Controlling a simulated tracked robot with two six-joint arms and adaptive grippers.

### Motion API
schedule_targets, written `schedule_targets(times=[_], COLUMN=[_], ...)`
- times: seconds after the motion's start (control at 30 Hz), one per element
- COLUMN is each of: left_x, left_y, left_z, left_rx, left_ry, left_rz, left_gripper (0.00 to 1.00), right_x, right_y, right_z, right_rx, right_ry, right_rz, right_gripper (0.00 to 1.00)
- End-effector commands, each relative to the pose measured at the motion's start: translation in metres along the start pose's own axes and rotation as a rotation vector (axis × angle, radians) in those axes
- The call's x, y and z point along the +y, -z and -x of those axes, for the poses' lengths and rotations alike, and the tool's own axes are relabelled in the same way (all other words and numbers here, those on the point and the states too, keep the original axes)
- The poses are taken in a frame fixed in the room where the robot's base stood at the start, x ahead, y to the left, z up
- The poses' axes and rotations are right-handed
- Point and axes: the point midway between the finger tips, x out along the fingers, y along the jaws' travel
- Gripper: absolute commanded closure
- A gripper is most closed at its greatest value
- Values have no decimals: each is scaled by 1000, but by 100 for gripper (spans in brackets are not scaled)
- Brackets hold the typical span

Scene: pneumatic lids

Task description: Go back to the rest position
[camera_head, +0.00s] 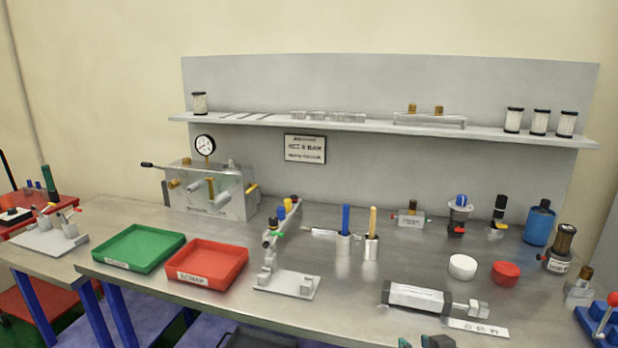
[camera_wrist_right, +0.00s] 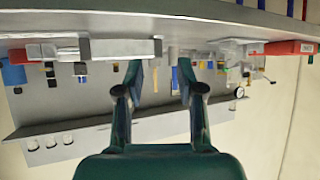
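My right gripper (camera_head: 424,342) barely shows at the bottom edge of the head view, in front of the workbench's front edge. In the right wrist view, which is upside down, its two dark green fingers (camera_wrist_right: 160,75) stand apart with nothing between them. My left gripper is in neither view. The grey workbench (camera_head: 215,283) carries a green tray (camera_head: 138,248), a red tray (camera_head: 207,264) and a pneumatic cylinder (camera_head: 417,297) near the front edge.
A gauge unit (camera_head: 208,190) stands at the back left under a shelf (camera_head: 375,125). A small stand (camera_head: 287,284), two upright-handled tools, a white lid (camera_head: 462,267), a red lid (camera_head: 506,273) and a blue canister (camera_head: 539,226) stand on the bench. The middle has some bare metal.

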Motion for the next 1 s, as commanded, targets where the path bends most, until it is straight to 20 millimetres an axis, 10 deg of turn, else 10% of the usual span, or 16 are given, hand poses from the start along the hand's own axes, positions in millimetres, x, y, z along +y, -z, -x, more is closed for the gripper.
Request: schedule_targets(times=[0.37,0.5,0.7,1.0], left_x=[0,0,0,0], left_y=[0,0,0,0], left_z=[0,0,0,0], left_rx=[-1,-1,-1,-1], left_ry=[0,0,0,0], left_rz=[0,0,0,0], left_gripper=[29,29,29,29], right_x=[-28,-55,-97,-111], right_y=[-186,-289,-393,-406], right_z=[-44,-31,17,37], right_rx=[-394,-620,-891,-966], right_ry=[85,146,206,170], right_rz=[-28,-101,-246,-413], right_gripper=[62,62,62,62])
